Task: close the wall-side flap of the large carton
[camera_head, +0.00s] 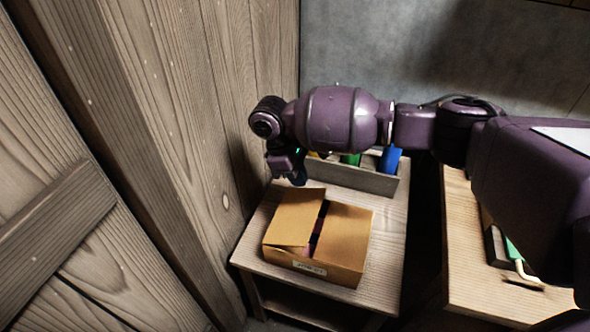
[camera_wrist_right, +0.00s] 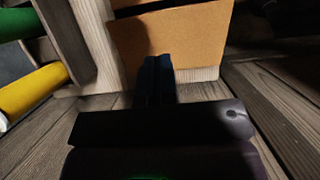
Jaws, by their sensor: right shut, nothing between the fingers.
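The large carton (camera_head: 335,262) stands on a small wooden table beside the plank wall. Its wall-side flap (camera_head: 294,222) lies over the left part of the opening, with its front edge a little raised. The other flap (camera_head: 346,228) lies over the right part. A dark gap between them shows something pinkish inside. My right gripper (camera_head: 298,178) is shut and empty, pointing down just beyond the carton's far left corner, near the wall. In the right wrist view its fingers (camera_wrist_right: 158,75) are together in front of a brown cardboard panel (camera_wrist_right: 195,42); contact cannot be told. My left gripper is out of view.
The plank wall (camera_head: 175,120) rises close on the left. A wooden rack (camera_head: 365,178) with green and blue items stands behind the carton. The table (camera_head: 385,265) has bare room right of the carton. Another wooden table (camera_head: 470,275) stands at the right, across a dark gap.

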